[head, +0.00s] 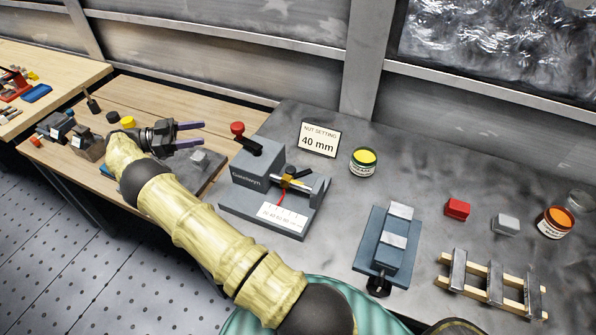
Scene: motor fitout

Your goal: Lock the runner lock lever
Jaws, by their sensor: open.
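A grey block fixture (262,165) stands on the grey bench, with a short lever (246,143) on top that ends in a red knob (237,128). I cannot tell for certain that this is the runner lock lever. A threaded rod with a yellow nut (289,180) and a red pointer (281,196) sits on the fixture's right side, above a white scale plate (281,215). My gripper (203,133) is open and empty, with its purple fingers pointing right towards the red knob. A gap shows between fingertips and knob.
A "NUT SETTING 40 mm" sign (318,140) and a yellow-topped jar (364,162) stand behind the fixture. A blue vise-like block (388,244), a red block (457,208), an orange jar (555,222) and a wooden rack (491,286) are to the right. Small parts lie left of my gripper.

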